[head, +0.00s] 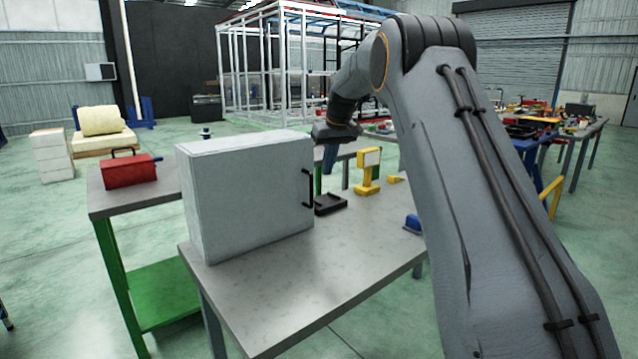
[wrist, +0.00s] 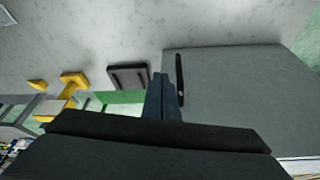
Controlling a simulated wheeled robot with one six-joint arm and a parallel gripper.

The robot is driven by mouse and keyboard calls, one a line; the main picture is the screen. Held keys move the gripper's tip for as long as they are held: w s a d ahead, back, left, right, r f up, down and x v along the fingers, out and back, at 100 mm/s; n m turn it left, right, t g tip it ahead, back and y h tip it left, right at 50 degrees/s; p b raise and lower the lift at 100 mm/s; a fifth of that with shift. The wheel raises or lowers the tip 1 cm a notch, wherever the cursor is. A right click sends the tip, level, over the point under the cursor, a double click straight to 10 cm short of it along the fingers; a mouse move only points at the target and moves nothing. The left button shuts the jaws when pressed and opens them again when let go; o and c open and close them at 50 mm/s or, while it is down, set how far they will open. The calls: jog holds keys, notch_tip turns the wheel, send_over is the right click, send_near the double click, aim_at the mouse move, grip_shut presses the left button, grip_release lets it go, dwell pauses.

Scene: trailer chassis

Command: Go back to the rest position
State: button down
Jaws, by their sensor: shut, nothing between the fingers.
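My gripper (head: 330,158) is beside the front right edge of a grey cabinet (head: 245,200), above the metal table (head: 300,290). Its blue fingers are shut with nothing between them. In the wrist view my gripper (wrist: 163,92) shows close to the cabinet's black handle (wrist: 179,75); I cannot tell whether they touch. The cabinet door looks closed. My grey arm reaches in from the right of the head view.
A black tray (head: 330,204), a yellow stand (head: 368,172) and a small blue object (head: 413,222) are on the table. A red toolbox (head: 130,170) sits on a green-legged table at left. The table's front is clear. A cluttered workbench (head: 540,125) stands at right.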

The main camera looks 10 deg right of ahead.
jog(key=s+a+f+g, duration=0.1)
jog(key=s+f, duration=0.5)
jog(key=s, duration=1)
jog(key=s+a+f+m+g, duration=0.1)
jog(key=s+a+f, duration=0.3)
jog(key=s, duration=1.2)
jog(key=s+a+f+m+g, duration=0.1)
jog(key=s+f, duration=0.7)
jog(key=s, duration=0.9)
jog(key=shift+a+f+g+h, duration=0.3)
jog(key=shift+a+h, duration=0.1)
jog(key=shift+a, duration=0.25)
jog(key=shift+w, duration=0.1)
